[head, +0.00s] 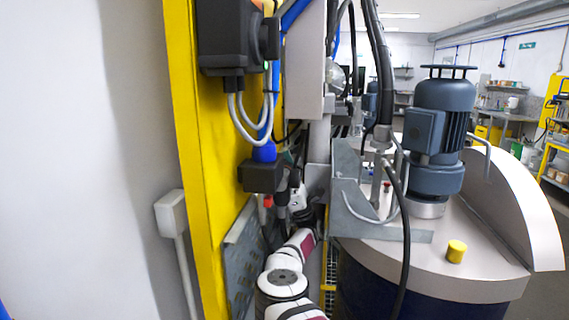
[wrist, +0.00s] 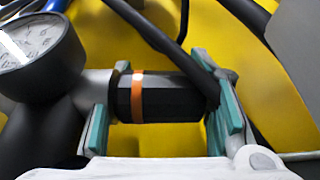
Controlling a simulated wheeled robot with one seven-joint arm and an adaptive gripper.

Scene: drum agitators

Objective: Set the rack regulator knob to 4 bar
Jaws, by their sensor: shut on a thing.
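In the wrist view, the regulator knob (wrist: 165,97) looks like a black cylinder with an orange band near its left end. It lies sideways between the two teal-padded fingers of my gripper (wrist: 160,110), which is shut on it. A round pressure gauge (wrist: 35,45) with a white face stands to its left, tilted and partly cut off; its reading is too blurred to tell. In the head view, my gripper (head: 297,200) is small and dark beside the yellow rack post (head: 195,150); the knob cannot be made out there.
A black block (head: 262,176) with a blue top sits on the post, with hoses and cables around it. A grey bracket (head: 385,225) and a drum lid (head: 480,265) with a blue motor (head: 437,135) stand close on the right. A dark cable (wrist: 150,35) crosses above the knob.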

